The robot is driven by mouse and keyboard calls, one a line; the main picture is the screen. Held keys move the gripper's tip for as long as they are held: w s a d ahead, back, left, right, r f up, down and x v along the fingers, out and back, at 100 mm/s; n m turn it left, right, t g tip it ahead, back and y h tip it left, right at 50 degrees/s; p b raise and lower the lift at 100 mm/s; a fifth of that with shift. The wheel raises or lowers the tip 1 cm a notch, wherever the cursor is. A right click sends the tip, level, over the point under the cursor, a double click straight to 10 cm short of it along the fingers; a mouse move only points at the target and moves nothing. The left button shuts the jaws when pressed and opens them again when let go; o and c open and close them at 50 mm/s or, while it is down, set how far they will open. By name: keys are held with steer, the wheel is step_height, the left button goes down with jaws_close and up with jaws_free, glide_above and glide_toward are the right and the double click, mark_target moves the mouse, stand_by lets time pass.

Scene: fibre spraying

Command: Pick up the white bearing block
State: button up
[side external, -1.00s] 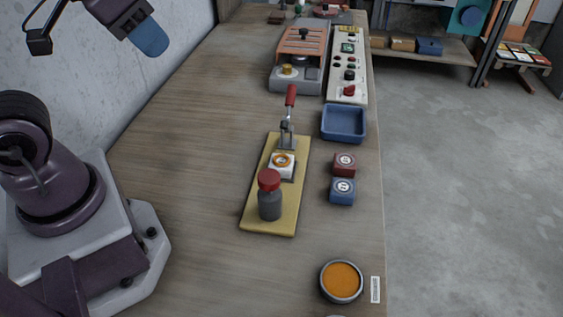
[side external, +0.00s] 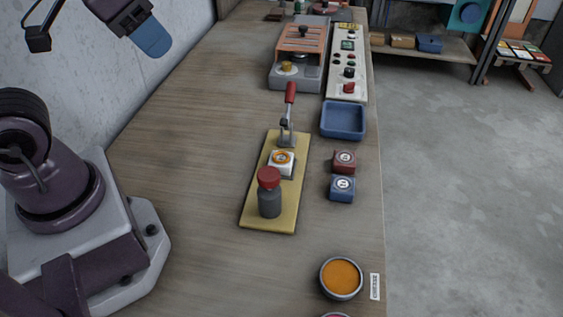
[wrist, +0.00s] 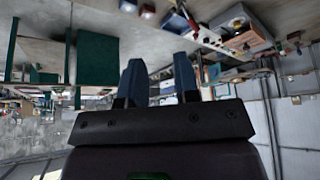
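The white bearing block (side external: 281,164) has an orange ring on top and sits on a yellow board (side external: 256,216) in the middle of the bench. A toggle clamp with a red handle (side external: 290,93) stands just behind it on the board. A dark grey bottle with a red cap (side external: 269,192) stands just in front and partly overlaps the block's lower edge in the side view. My gripper (side external: 153,39) is high at the upper left, well away from the block. In the wrist view its two blue fingers (wrist: 160,82) are apart with nothing between them. I cannot pick out the block there.
Right of the board are a red block (side external: 344,161), a blue block (side external: 342,188) and an empty blue tray (side external: 343,120). A bowl of orange material (side external: 341,278) is near the front. Behind stand an orange-topped machine (side external: 299,57) and a control panel (side external: 347,65). The bench left of the board is clear.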

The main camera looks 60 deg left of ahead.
steer(key=o, duration=1)
steer(key=shift+c, duration=0.2)
